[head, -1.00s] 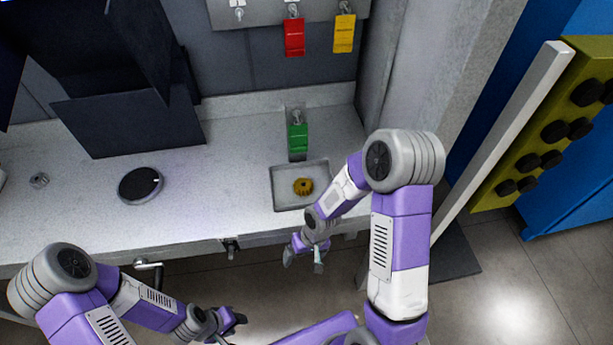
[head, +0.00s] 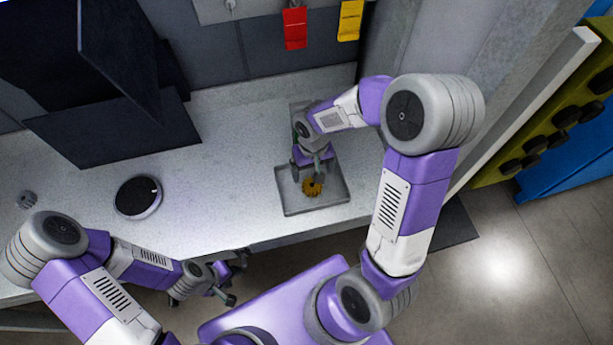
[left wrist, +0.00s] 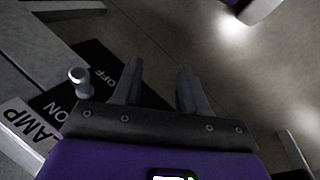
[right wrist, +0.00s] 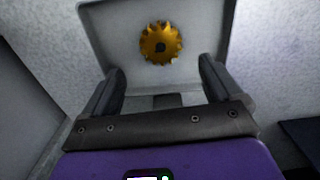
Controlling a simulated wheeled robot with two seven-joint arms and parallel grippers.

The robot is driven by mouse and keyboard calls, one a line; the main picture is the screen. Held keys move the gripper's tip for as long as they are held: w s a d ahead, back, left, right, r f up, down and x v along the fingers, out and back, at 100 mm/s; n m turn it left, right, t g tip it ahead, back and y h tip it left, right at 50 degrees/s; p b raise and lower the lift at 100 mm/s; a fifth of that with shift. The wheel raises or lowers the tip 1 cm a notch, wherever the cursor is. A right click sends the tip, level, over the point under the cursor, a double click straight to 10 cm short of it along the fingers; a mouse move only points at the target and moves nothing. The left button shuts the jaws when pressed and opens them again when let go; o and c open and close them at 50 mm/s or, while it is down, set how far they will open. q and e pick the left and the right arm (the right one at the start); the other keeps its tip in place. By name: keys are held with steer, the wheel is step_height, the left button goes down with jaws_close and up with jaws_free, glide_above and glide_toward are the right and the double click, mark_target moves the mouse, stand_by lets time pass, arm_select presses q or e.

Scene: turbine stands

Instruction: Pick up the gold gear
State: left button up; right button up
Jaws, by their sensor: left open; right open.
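The gold gear (head: 312,187) lies in a shallow grey tray (head: 332,203) on the counter. In the right wrist view the gear (right wrist: 161,43) lies flat, with a dark hole at its centre, beyond my fingertips. My right gripper (head: 309,176) is over the tray, close above the gear, and hides part of it in the head view. Its two fingers (right wrist: 161,80) are apart with nothing between them. My left gripper (head: 237,277) is open and empty, in front of the counter's edge. Its spread fingers (left wrist: 160,72) show in the left wrist view.
A black round disc (head: 138,197) and a small grey gear-like part (head: 27,200) lie on the counter (head: 225,190). Red (head: 295,28) and yellow (head: 351,20) tags hang at the back. A lamp switch panel (left wrist: 75,95) is beside my left gripper.

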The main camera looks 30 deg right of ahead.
mark_target(312, 185)
steer(key=f, duration=0.4)
steer(key=f+b, duration=0.1)
steer(key=f, duration=0.1)
steer(key=shift+s+a+f, duration=0.15)
steer(key=shift+s, duration=0.25)
steer(key=shift+c, duration=0.2)
steer(key=c, duration=1.5)
step_height(312, 185, up, 10)
steer(key=shift+r+p, duration=0.1)
steer(key=shift+p, duration=0.9)
steer(key=shift+c, duration=0.2)
